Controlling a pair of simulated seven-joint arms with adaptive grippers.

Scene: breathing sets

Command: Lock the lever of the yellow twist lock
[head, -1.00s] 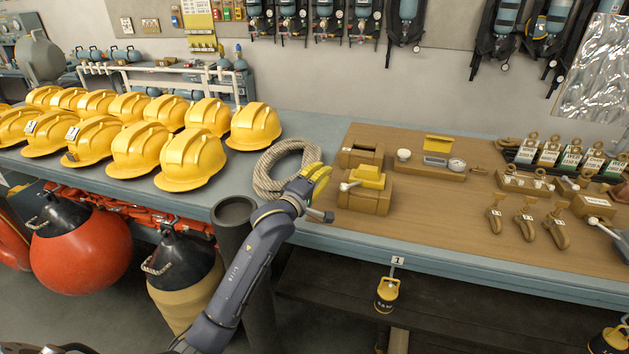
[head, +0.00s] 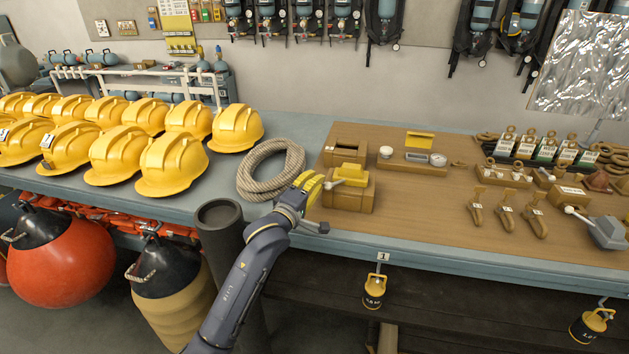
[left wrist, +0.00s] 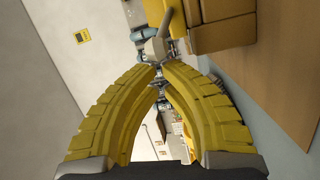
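The twist lock (head: 347,197) is a tan-brown block with a yellow top (head: 351,174) near the workbench's front edge. Its pale lever (head: 336,183) points left. My left gripper (head: 317,181) is just left of the lever, its yellow fingers together. In the left wrist view, the two fingertips (left wrist: 159,67) nearly meet. The lever's pale grey end (left wrist: 154,48) shows just past them; I cannot tell if they touch it. The block also shows at the top (left wrist: 222,24). My right gripper is out of view.
A coiled rope (head: 270,170) lies behind and left of my left gripper. Yellow helmets (head: 172,163) fill the bench's left side. A dark upright tube (head: 222,235) stands by the front edge. Brown hooks (head: 506,216) and small fittings lie farther right on the brown board (head: 420,215).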

